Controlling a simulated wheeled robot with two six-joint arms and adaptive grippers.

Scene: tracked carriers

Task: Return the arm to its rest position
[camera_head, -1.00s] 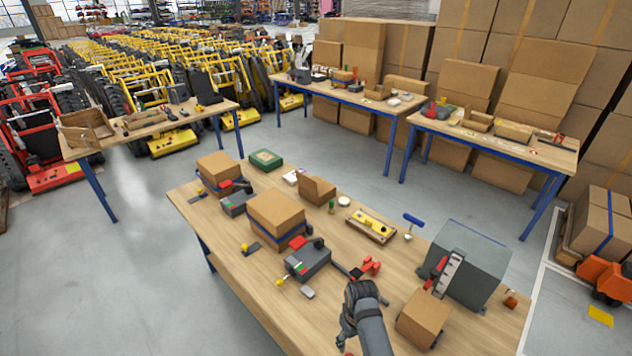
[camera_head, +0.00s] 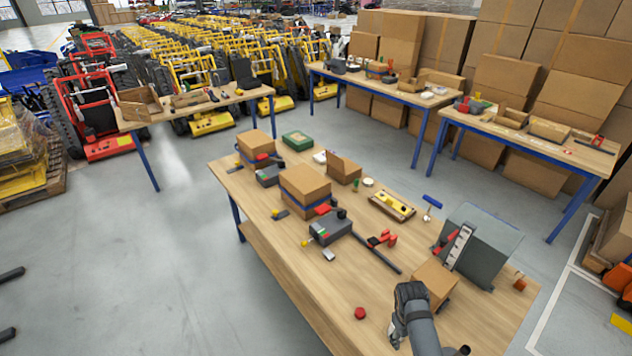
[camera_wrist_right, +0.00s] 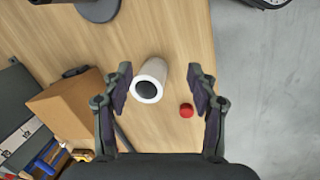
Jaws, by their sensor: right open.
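My right gripper (camera_head: 400,335) is over the near part of the wooden table (camera_head: 300,275), left of a small cardboard box (camera_head: 435,281). In the right wrist view its two fingers (camera_wrist_right: 160,90) are spread apart. A white cylinder with a dark end (camera_wrist_right: 148,85) shows between them, lower down; nothing is gripped. A red knob (camera_wrist_right: 186,110) lies near the right finger in the wrist view, and a red piece (camera_head: 360,313) lies left of the gripper in the head view.
A grey bin (camera_head: 478,250) stands right of the small box. A dark grey device (camera_head: 331,230) and a larger carton (camera_head: 305,190) stand farther back. Concrete floor (camera_head: 195,270) is open left of the table. Other tables stand behind.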

